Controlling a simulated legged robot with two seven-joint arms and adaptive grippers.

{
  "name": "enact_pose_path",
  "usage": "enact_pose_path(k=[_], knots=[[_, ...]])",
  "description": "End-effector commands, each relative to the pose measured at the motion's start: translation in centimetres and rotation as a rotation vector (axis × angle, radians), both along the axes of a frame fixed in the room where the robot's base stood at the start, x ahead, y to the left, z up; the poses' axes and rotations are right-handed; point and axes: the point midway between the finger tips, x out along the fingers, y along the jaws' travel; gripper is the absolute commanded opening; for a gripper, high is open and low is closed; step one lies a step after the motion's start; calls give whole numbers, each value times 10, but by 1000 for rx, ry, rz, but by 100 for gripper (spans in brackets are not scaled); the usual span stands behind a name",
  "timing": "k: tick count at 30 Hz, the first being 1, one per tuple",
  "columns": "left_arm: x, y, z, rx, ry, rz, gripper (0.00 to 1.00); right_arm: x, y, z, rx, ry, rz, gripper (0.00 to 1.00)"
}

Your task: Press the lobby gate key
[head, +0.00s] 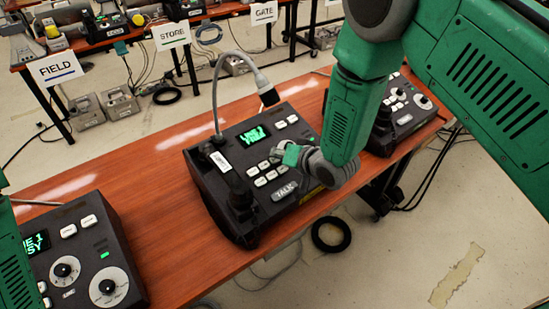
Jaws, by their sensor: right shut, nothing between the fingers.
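A dark paging console (232,150) with a gooseneck microphone (262,82) stands mid-table. It has a small screen with green text (254,135), several white keys (266,178) and a wide key marked TALK (284,191). No key label reading lobby gate is legible, so I cannot tell which key it is. My right gripper (289,154) is shut and empty, over the right part of the console's key area, hiding some keys. I cannot tell whether its tip touches a key. Only green parts of my left arm show at the left edge; its gripper is out of view.
Another console with knobs (103,275) stands at the left end of the wooden table (150,160), a third (400,118) at the right. Behind is a table with signs FIELD (55,68), STORE (171,35) and GATE (264,13). Bare tabletop lies between the consoles.

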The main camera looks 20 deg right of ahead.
Motion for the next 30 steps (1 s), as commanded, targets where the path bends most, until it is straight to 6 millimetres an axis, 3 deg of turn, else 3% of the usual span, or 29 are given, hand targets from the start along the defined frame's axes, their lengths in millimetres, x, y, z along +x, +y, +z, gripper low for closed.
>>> enact_pose_path(k=[30], knots=[[0,0,-5,0,0,0,44,1,1,-7,0,0,0,0]])
